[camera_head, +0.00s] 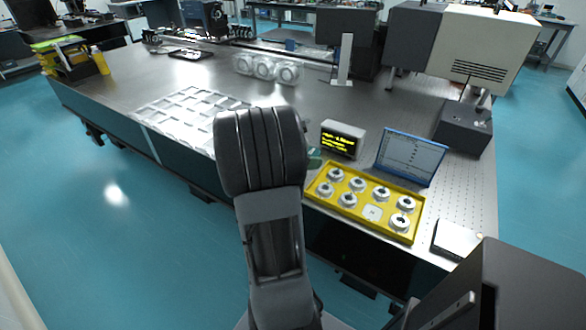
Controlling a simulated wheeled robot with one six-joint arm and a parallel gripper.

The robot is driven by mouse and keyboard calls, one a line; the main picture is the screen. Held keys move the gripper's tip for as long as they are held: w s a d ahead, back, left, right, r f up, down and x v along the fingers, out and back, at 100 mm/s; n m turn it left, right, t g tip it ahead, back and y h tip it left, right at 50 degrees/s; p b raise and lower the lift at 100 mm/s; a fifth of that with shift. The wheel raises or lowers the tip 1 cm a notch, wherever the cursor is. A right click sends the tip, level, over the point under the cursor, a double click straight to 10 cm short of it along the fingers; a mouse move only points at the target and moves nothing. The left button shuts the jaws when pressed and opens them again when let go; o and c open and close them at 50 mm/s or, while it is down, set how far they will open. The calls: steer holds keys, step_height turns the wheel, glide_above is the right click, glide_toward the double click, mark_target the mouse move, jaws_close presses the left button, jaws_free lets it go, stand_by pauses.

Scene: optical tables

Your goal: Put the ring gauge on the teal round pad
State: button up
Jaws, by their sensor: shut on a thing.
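Several silver ring-shaped pieces, which look like ring gauges (380,194), sit in two rows in a yellow tray (418,226) at the table's front edge.
A small display box (343,139) and a laptop-like screen (410,157) stand behind the tray. A white compartmented tray (180,110) lies left of my arm. A large beige and grey instrument (470,45) stands at the back right. Bare tabletop (390,105) shows behind the display box.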

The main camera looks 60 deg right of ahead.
steer(key=w+d+f, duration=0.1)
steer(key=w+f, duration=0.1)
steer(key=w+d+f, duration=0.1)
steer(key=w+f, duration=0.1)
steer(key=w, duration=0.1)
steer(key=w+d+f, duration=0.1)
steer(key=w+f, duration=0.1)
steer(key=shift+w+d+f, duration=0.25)
steer(key=shift+d+f, duration=0.05)
steer(key=shift+f, duration=0.05)
steer(key=shift+w+d+f, duration=0.2)
steer(key=shift+w+f, duration=0.25)
steer(key=shift+f, duration=0.25)
steer(key=shift+f+b, duration=0.3)
steer(key=shift+f, duration=1.1)
steer(key=shift+f, duration=0.1)
